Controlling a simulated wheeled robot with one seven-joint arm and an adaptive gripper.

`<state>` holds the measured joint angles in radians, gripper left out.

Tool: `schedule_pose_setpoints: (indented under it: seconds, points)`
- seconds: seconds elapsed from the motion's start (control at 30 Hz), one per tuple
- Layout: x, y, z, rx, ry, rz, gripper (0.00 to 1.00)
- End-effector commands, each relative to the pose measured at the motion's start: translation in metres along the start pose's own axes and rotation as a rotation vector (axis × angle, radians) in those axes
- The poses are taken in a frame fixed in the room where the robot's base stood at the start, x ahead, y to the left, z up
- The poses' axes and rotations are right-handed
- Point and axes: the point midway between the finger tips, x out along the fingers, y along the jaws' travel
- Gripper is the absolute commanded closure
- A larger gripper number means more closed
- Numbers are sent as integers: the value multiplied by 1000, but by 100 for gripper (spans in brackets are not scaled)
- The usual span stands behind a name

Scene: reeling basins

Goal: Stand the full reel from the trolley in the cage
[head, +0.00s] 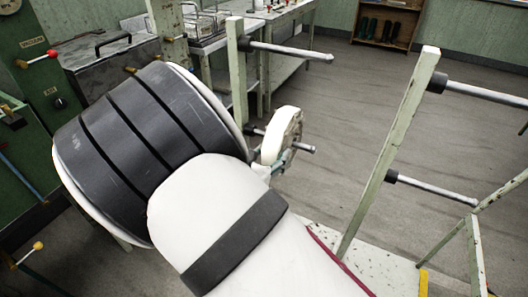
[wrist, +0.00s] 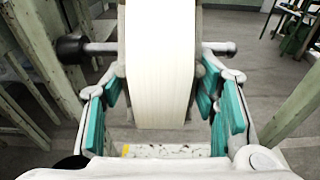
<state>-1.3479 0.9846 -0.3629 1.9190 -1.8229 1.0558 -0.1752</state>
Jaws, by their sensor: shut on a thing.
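A white, wheel-shaped reel (head: 283,135) is at the lower peg (head: 305,149) of the trolley's left post. In the wrist view the cream rim of the reel (wrist: 160,60) fills the middle, and the peg (wrist: 100,47) shows on both sides of it, so the reel appears to be around the peg. My gripper (head: 275,166) is shut on the reel from below; its teal-padded fingers (wrist: 160,85) stand on either side of the rim. A wire-frame holder (head: 207,27) on the back bench may be the cage; I cannot tell for sure.
The trolley's other pegs (head: 290,51) and (head: 485,91) are bare. Its right post (head: 390,150) stands close to the right. The pale trolley base (head: 375,270) lies below. A metal basin (head: 100,65) and green control panel are at left. A wooden shelf (head: 405,22) stands behind open floor.

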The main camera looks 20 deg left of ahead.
Motion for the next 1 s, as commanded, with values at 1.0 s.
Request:
schedule_pose_setpoints:
  seconds: [1.0]
  points:
    - [0,-73,1,-1,-2,-1,79]
